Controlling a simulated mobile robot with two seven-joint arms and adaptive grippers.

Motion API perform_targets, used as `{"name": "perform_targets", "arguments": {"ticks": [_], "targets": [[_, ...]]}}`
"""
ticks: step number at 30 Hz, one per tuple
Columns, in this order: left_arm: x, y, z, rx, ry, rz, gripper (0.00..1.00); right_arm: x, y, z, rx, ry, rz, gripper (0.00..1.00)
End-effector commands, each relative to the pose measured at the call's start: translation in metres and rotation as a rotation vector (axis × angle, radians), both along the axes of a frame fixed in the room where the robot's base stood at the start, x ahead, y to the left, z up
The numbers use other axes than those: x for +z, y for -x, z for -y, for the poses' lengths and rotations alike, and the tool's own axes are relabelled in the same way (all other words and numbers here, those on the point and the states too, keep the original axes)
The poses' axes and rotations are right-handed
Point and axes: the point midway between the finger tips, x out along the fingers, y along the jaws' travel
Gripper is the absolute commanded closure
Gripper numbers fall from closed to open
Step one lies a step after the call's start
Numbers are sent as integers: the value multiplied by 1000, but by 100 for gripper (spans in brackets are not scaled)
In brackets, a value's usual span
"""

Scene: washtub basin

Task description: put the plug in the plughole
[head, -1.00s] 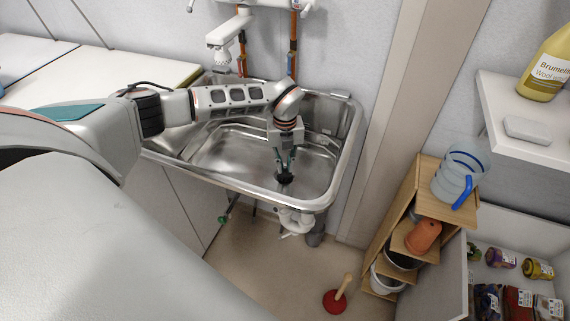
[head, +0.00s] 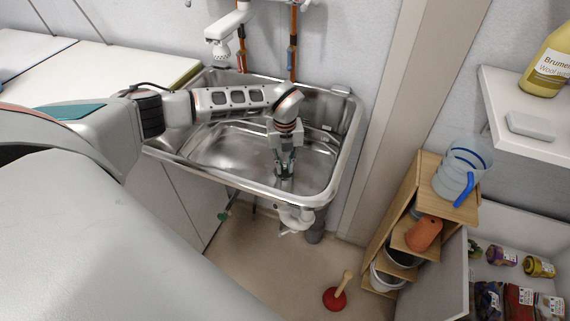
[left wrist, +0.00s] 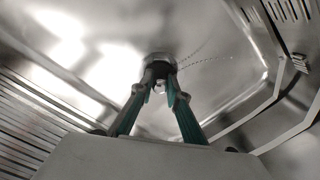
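The basin (head: 335,190) is a shiny steel sink against the wall. My left gripper (head: 285,185) reaches down into its front part, fingers pointing down. In the left wrist view the green-sided fingers (left wrist: 160,84) close in on a small dark plug (left wrist: 159,69), with a beaded chain (left wrist: 208,60) running off to the right. A grey round rim (left wrist: 158,56), which looks like the plughole, shows right at the plug. I cannot tell whether the plug sits inside it. In the head view the gripper hides the plug and plughole. My right gripper is not in view.
A tap (head: 228,28) hangs over the back of the basin. A wooden shelf stand (head: 445,205) with a blue-handled jug (head: 458,172) stands to the right. A red plunger (head: 336,298) is on the floor in front.

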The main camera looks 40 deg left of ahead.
Motion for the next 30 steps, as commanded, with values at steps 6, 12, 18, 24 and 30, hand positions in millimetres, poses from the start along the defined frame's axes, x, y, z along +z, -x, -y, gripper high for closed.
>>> {"name": "perform_targets", "arguments": {"ticks": [6, 12, 18, 24, 30], "targets": [[1, 0, 0, 0, 0, 0, 67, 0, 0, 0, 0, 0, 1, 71], [2, 0, 0, 0, -1, 1, 67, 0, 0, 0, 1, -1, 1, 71], [24, -2, -1, 0, -1, 5, 67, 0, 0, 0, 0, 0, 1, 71], [65, -2, -1, 0, -1, 5, 67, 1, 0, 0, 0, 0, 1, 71], [100, -1, 0, -1, -1, 4, 67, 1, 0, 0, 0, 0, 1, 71]]}}
